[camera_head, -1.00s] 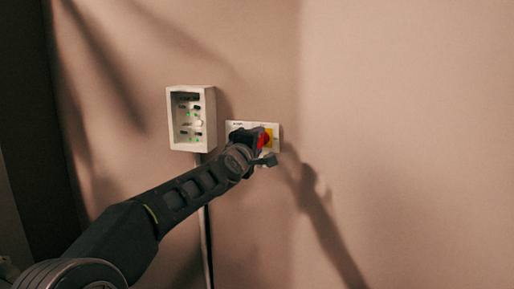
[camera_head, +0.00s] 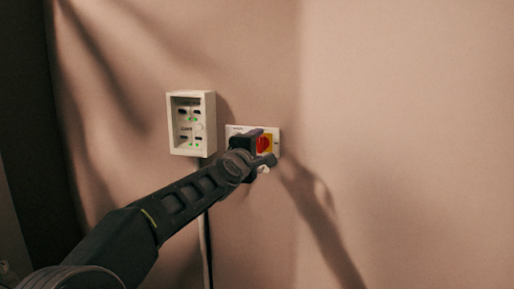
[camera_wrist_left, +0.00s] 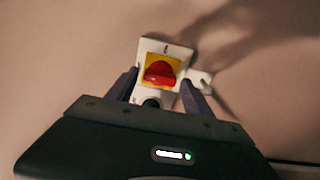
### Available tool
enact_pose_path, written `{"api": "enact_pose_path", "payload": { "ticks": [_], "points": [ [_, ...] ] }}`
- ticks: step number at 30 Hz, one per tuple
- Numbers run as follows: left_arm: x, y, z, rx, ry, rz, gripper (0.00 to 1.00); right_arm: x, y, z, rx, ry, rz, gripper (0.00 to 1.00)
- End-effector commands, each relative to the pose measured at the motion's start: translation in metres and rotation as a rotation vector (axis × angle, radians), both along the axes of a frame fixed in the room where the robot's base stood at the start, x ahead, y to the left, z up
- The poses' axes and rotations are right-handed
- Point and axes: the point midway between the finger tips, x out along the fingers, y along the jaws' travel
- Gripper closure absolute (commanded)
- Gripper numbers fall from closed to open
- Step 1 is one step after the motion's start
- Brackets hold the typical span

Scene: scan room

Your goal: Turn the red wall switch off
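The red wall switch (camera_head: 263,144) is a red rotary knob on a yellow square, set on a white plate (camera_head: 236,129) on the wall. In the left wrist view the red knob (camera_wrist_left: 160,73) sits ahead of and between the two fingers. My left gripper (camera_head: 265,147) is at the plate, its fingers spread. The left wrist view shows the open fingers (camera_wrist_left: 160,88) on either side of the knob, with gaps; contact cannot be told. Part of the plate is hidden behind the gripper. My right gripper is not in view.
A white wall box (camera_head: 209,122) with dark slots and green lights is left of the switch. A cable (camera_head: 205,240) runs down the wall below it. A small white piece (camera_wrist_left: 201,80) sticks out at the plate's right side. The wall to the right is bare.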

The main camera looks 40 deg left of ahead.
Motion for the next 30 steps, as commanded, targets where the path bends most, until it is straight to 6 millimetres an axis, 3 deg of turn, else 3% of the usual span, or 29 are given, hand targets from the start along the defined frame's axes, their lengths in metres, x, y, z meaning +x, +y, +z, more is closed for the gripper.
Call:
{"api": "enact_pose_path", "payload": {
  "ticks": [13, 24, 30],
  "points": [
    [-0.007, -0.002, 0.002, 0.001, -0.001, 0.0, 0.35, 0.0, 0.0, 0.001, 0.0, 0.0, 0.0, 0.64],
    [-0.06, -0.021, 0.002, 0.0, -0.001, 0.0, 0.35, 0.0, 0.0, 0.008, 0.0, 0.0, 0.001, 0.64],
    [-0.074, -0.026, 0.0, 0.001, 0.0, 0.0, 0.35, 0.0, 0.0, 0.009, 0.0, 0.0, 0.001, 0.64]
  ]
}}
